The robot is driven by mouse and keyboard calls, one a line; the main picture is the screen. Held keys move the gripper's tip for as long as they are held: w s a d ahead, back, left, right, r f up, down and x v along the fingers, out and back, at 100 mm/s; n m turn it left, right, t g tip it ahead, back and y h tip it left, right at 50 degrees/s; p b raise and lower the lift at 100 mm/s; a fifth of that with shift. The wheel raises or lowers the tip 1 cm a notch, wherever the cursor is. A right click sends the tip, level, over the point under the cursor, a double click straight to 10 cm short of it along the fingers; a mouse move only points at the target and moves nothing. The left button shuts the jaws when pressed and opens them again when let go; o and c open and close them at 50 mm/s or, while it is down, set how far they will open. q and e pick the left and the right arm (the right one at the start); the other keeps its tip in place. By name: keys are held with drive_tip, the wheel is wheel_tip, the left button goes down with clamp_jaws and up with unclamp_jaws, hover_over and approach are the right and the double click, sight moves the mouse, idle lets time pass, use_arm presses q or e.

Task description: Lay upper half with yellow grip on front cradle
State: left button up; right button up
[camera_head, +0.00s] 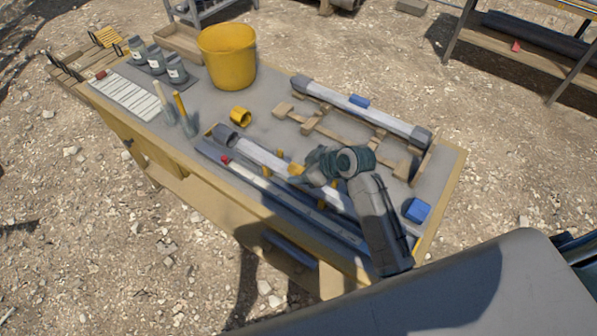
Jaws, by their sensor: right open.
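The upper half with the yellow grip is a long pale half-tube (258,154) with a dark end, lying lengthwise near the front of the table. Its yellow grip (296,169) shows just left of my right gripper (308,168). My right gripper is open at the yellow grip, and its arm covers the right part of the tube. Small yellow-brown uprights (321,205) of what looks like the front cradle show beside the tube. Contact between tube and cradle cannot be told. My left gripper is out of view.
A similar tube with a blue grip (359,101) lies on wooden supports at the back. A yellow bucket (228,60), a yellow ring (240,115) and a blue block (417,210) stand on the table. A long grey rail (270,190) runs along the front edge.

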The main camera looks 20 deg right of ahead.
sight(299, 169)
drive_tip(key=shift+p+x, duration=0.65)
drive_tip(key=shift+x, duration=1.2)
drive_tip(key=shift+r, duration=0.1)
drive_tip(key=c, duration=1.1)
drive_tip(key=shift+a, duration=0.1)
drive_tip(key=c, duration=0.3)
drive_tip(key=shift+r, duration=0.15)
